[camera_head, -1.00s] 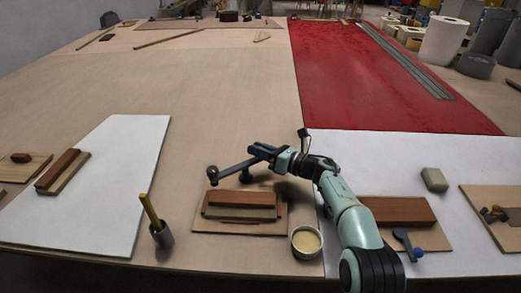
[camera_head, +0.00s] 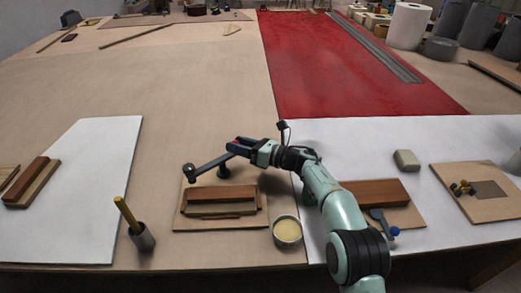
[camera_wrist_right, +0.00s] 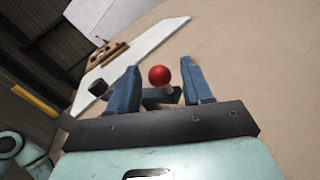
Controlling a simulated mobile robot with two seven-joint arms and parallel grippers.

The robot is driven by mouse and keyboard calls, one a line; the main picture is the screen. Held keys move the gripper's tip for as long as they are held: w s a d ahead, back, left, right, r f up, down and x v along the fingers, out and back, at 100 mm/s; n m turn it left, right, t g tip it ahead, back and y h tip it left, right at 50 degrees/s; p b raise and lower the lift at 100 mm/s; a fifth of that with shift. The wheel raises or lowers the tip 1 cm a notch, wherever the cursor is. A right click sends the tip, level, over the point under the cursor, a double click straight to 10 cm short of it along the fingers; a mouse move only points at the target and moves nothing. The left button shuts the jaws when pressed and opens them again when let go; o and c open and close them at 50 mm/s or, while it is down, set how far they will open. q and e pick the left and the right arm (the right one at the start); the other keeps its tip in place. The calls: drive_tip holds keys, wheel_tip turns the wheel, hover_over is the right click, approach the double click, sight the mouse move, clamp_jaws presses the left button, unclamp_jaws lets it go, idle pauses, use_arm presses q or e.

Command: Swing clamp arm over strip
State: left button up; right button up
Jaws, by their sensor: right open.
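The clamp arm (camera_head: 208,163) is a dark bar above the back edge of a wooden board (camera_head: 186,223). Its round dark end points left, and a dark post stands below the bar. The strip, in reddish-brown and lighter wood (camera_head: 222,208), lies on the board in front of the arm. My right gripper (camera_head: 236,147) is at the bar's right end. In the right wrist view its blue fingers (camera_wrist_right: 160,88) are open on either side of a red knob (camera_wrist_right: 159,75), with a visible gap on the right. My left gripper is not in view.
A tin (camera_head: 287,231) stands at the board's front right, and a dark cup (camera_head: 143,238) with a yellow-handled tool at its left. Another board with a brown block (camera_head: 377,193) and a blue-knobbed clamp (camera_head: 384,222) lies right of my arm.

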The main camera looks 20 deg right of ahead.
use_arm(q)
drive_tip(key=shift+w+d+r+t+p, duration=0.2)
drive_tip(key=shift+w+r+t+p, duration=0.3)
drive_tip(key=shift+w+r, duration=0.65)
use_arm(e)
drive_tip(key=v, duration=1.2)
